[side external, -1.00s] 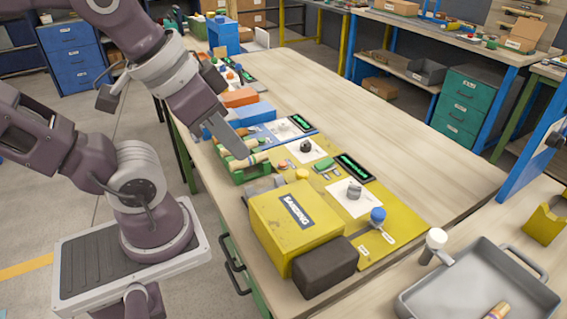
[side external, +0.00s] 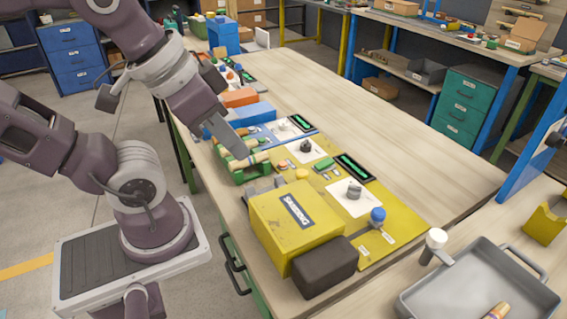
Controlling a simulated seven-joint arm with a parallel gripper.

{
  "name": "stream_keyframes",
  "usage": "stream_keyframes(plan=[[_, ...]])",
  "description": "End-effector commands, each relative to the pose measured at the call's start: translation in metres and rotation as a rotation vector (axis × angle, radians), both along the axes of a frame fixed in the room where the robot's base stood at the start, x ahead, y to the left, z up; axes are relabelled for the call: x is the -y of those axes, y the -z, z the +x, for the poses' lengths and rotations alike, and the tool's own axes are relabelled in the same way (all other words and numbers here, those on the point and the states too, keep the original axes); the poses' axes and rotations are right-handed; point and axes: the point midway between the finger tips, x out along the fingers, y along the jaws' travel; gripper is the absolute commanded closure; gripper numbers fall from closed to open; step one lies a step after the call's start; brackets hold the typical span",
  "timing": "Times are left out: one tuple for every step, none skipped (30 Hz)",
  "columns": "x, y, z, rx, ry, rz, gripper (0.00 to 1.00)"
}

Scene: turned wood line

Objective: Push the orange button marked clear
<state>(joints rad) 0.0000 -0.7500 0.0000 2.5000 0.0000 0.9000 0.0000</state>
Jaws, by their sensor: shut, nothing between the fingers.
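A small round orange-yellow button (side external: 302,174) sits on the yellow panel (side external: 402,222), behind the yellow box. A smaller orange piece (side external: 283,166) shows just left of it. The labels are too small to read, so I cannot tell which is marked clear. My gripper (side external: 243,153) is shut and empty. It points down and right over the green tray, left of both orange pieces and apart from them in the picture. Its fingers partly cover the tray.
The yellow box (side external: 293,228) and a dark block (side external: 325,267) stand at the near edge. A green tray (side external: 238,175) holds wooden pieces. The panel carries a blue knob (side external: 378,214), a grey knob (side external: 354,191) and a display (side external: 354,167).

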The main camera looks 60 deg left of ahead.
Motion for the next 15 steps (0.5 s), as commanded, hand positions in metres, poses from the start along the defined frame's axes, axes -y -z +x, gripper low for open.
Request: stream_keyframes(plan=[[0.000, 0.000, 0.000, 0.000, 0.000, 0.000, 1.00], [0.000, 0.000, 0.000, 0.000, 0.000, 0.000, 1.00], [0.000, 0.000, 0.000, 0.000, 0.000, 0.000, 1.00], [0.000, 0.000, 0.000, 0.000, 0.000, 0.000, 1.00], [0.000, 0.000, 0.000, 0.000, 0.000, 0.000, 1.00], [0.000, 0.000, 0.000, 0.000, 0.000, 0.000, 1.00], [0.000, 0.000, 0.000, 0.000, 0.000, 0.000, 1.00], [0.000, 0.000, 0.000, 0.000, 0.000, 0.000, 1.00], [0.000, 0.000, 0.000, 0.000, 0.000, 0.000, 1.00], [0.000, 0.000, 0.000, 0.000, 0.000, 0.000, 1.00], [0.000, 0.000, 0.000, 0.000, 0.000, 0.000, 1.00], [-0.001, 0.000, 0.001, 0.001, -0.003, 0.001, 1.00], [-0.002, 0.000, 0.002, 0.003, -0.009, 0.004, 1.00], [-0.005, -0.001, 0.005, 0.007, -0.019, 0.009, 1.00], [-0.010, -0.002, 0.012, 0.017, -0.042, 0.019, 1.00]])
